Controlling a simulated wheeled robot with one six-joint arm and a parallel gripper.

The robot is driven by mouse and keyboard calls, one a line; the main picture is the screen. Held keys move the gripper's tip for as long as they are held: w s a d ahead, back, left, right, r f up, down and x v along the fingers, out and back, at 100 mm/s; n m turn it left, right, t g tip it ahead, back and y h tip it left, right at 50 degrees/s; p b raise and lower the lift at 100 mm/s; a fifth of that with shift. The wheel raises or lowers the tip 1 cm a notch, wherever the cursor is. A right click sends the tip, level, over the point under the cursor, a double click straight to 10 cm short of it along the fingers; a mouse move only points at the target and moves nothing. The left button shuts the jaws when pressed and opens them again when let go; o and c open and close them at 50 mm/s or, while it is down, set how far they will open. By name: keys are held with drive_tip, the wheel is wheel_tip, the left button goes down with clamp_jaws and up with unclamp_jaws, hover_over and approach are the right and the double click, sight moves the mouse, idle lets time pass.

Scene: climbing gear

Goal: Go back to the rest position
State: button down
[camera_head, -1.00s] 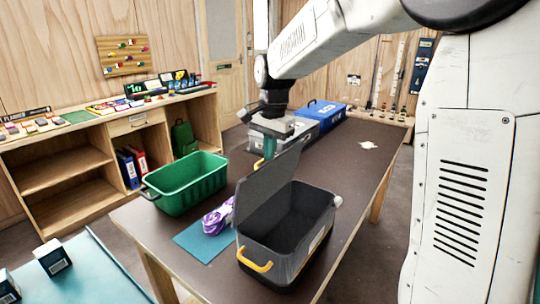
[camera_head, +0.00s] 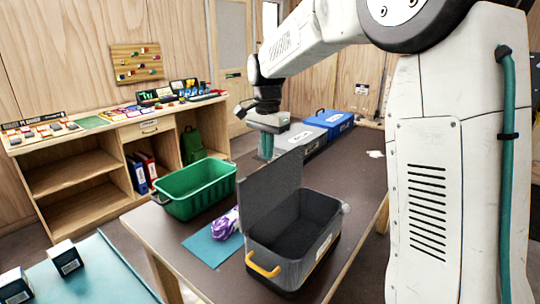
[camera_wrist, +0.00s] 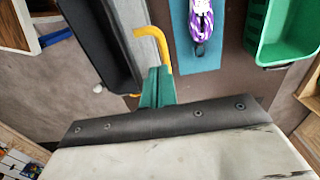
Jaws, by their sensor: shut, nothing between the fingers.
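My gripper (camera_head: 266,146) is above the brown table, behind the raised lid of the dark grey box (camera_head: 318,252) in the head view. Its green fingers (camera_wrist: 157,86) show in the wrist view, closed together with nothing between them. The box stands open and empty-looking at the table's front; its yellow handle (camera_head: 262,268) is on the near side. In the wrist view a yellow handle (camera_wrist: 163,46) appears just beyond the fingertips; I cannot tell how far below them it lies.
A green crate (camera_head: 196,190) stands left of the box. A purple and white bundle (camera_head: 225,223) lies on a teal mat (camera_head: 204,248). Grey and blue cases (camera_head: 330,120) stand at the back. The table's (camera_head: 352,200) right side is mostly clear. Shelves (camera_head: 72,180) line the left wall.

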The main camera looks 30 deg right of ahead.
wheel_tip(320, 180, up, 8)
drive_tip(key=s+f+n, duration=0.2)
drive_tip(key=n, duration=0.1)
drive_tip(key=s+a+f+n, duration=0.1)
drive_tip(key=s+f, duration=0.1)
drive_tip(key=shift+s+n+g, duration=0.1)
drive_tip(key=shift+n+g, duration=0.2)
drive_tip(key=s+a+f+n, duration=0.1)
drive_tip(key=s+f+n, duration=0.1)
drive_tip(key=s, duration=0.8)
drive_tip(key=s+a+f+n+t, duration=0.1)
drive_tip(key=s+n, duration=0.2)
drive_tip(key=s, duration=0.7)
drive_tip(key=s+a+f+n+t, duration=0.1)
drive_tip(key=s+f+n, duration=0.1)
drive_tip(key=s, duration=0.9)
drive_tip(key=shift+f+n, duration=0.3)
drive_tip(key=shift+n, duration=0.2)
drive_tip(key=shift+s+d, duration=0.1)
drive_tip(key=shift+s, duration=0.05)
